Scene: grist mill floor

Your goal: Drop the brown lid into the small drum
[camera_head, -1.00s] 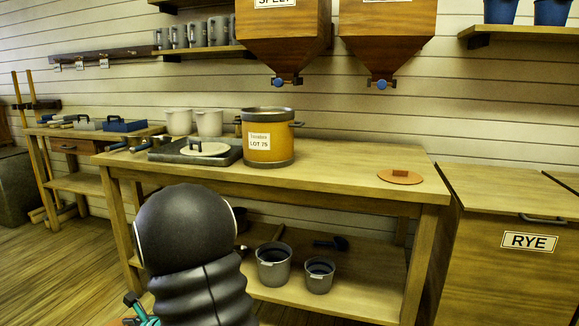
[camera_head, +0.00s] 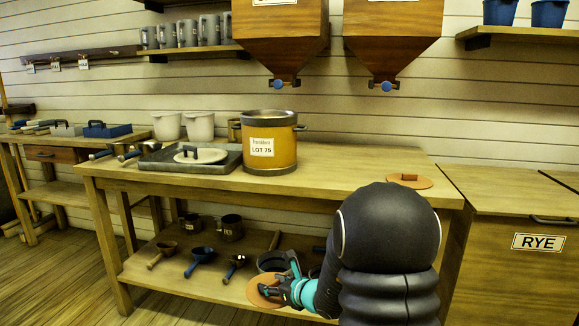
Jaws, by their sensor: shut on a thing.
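My gripper (camera_head: 290,291) is shut on the edge of a flat, round brown lid (camera_head: 260,291), held low in front of the bench's lower shelf. My dark arm hides part of that area. A yellow drum (camera_head: 283,153) with a grey rim, side handles and a "LOT 75" label stands upright on the bench top, above and apart from the gripper. Its inside cannot be seen clearly. A second, similar brown lid (camera_head: 424,183) with a small grip lies flat at the bench's right end, partly behind my arm.
The wooden bench (camera_head: 350,160) has clear room right of the drum. Left of the drum are a grey tray (camera_head: 160,163) with a pale lid and two white buckets (camera_head: 200,127). Two hoppers (camera_head: 280,35) hang above. Scoops and mugs (camera_head: 231,228) are on the lower shelf. A RYE bin (camera_head: 505,240) stands right.

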